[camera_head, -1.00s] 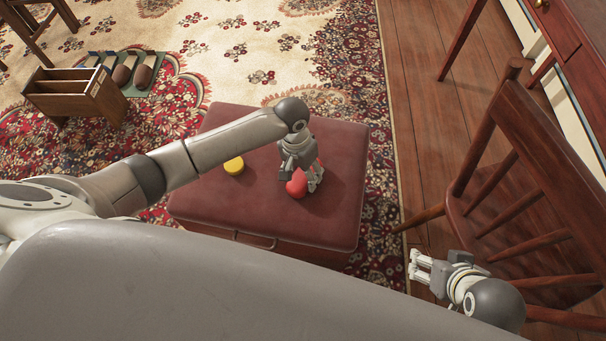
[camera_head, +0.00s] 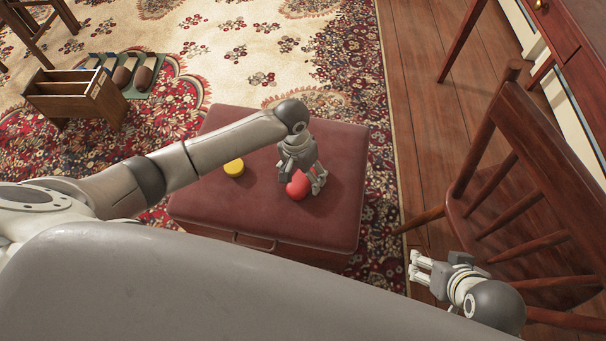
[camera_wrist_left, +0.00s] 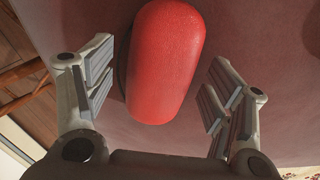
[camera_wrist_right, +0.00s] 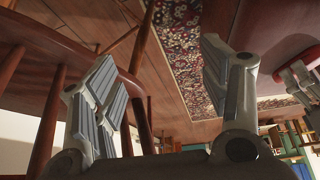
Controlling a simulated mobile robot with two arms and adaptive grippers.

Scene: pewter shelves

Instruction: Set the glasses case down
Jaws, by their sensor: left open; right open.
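The red glasses case (camera_head: 298,185) rests on the dark red padded top of the ottoman (camera_head: 215,205). In the left wrist view the case (camera_wrist_left: 166,62) is a rounded, elongated shape lying between the spread fingers. My left gripper (camera_head: 308,183) is directly over the case, open, with visible gaps between its pads and the case. The left gripper's fingers also show in the left wrist view (camera_wrist_left: 158,98). My right gripper (camera_head: 418,268) is open and empty, out to the right near the wooden chair. It shows open in the right wrist view too (camera_wrist_right: 172,100).
A yellow round object (camera_head: 234,167) sits on the ottoman left of the case. The wooden chair (camera_head: 490,205) stands close to my right gripper. A wooden box with compartments (camera_head: 75,97) is on the rug at far left. The ottoman's right side is clear.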

